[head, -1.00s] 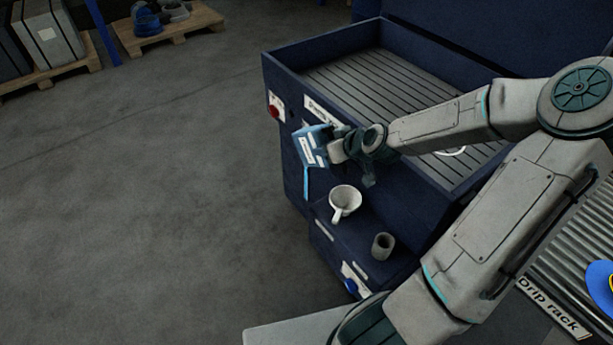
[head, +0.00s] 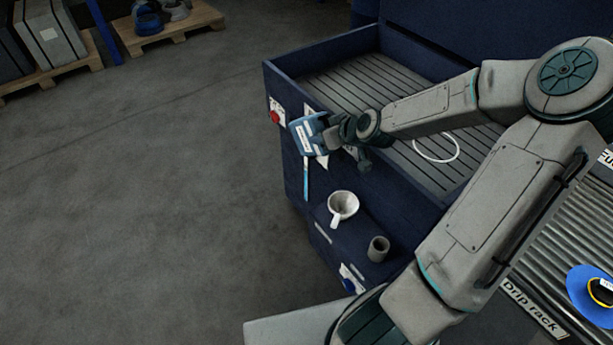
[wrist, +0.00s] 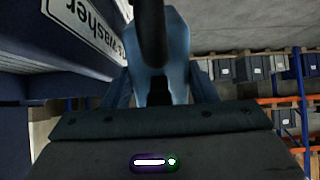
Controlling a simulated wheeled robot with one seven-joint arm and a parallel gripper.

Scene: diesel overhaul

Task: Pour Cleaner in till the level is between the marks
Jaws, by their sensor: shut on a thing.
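My gripper (head: 336,133) is shut on a blue container (head: 305,137) with a white label, presumably the Cleaner, held tilted in front of the dark blue parts washer (head: 292,170). In the wrist view the blue container (wrist: 176,45) is between the fingers. A narrow light-blue strip (head: 306,180) runs straight down below the container; I cannot tell if it is pouring liquid or a level gauge. No level marks can be read. A white funnel-like cup (head: 342,205) stands on the washer's lower ledge, below and right of the container.
A small grey cup (head: 378,248) stands on the same ledge. The washer's slatted basin (head: 345,80) holds a white ring (head: 437,146). A red button (head: 275,117) is on its front. The drip rack (head: 535,305) is at lower right. The floor on the left is clear.

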